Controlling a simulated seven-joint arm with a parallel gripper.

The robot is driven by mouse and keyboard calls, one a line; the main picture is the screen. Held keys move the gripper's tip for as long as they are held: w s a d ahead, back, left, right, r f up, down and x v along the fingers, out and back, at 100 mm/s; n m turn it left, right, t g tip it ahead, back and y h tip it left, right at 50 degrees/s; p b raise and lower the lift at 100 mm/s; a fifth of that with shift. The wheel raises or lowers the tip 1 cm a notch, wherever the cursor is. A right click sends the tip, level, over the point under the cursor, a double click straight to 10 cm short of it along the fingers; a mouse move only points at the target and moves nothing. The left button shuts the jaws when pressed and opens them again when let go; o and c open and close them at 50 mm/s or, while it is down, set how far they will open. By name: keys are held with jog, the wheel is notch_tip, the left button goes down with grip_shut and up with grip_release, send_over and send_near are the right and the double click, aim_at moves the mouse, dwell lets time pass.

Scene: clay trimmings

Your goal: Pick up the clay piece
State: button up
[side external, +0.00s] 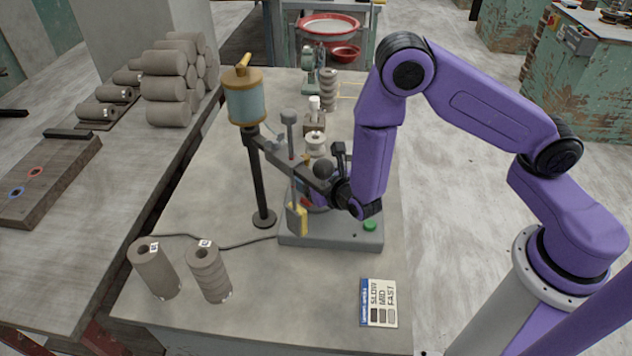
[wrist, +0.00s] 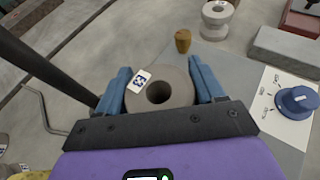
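In the wrist view a grey-brown clay piece (wrist: 178,88), round with a dark centre hole and a small white label on its rim, lies between the two blue fingers of my gripper (wrist: 160,85). The fingers are spread to about its width, one on each side. Both look close to its sides, but whether they press on it cannot be told. In the side view my gripper is low over the grey machine base (side external: 330,242), largely hidden behind my arm and the machine's parts, and the clay piece there is not clearly visible.
A black post with a blue-glass canister (side external: 246,97) stands left of my gripper. Two labelled clay cylinders stand at the front left, one smooth (side external: 155,270) and one ridged (side external: 208,271). A speed card (side external: 379,303) lies at the front right. Stacked clay rolls (side external: 170,85) sit on the left bench.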

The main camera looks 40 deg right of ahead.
jog(key=shift+c, duration=1.3)
jog(key=shift+r, duration=0.15)
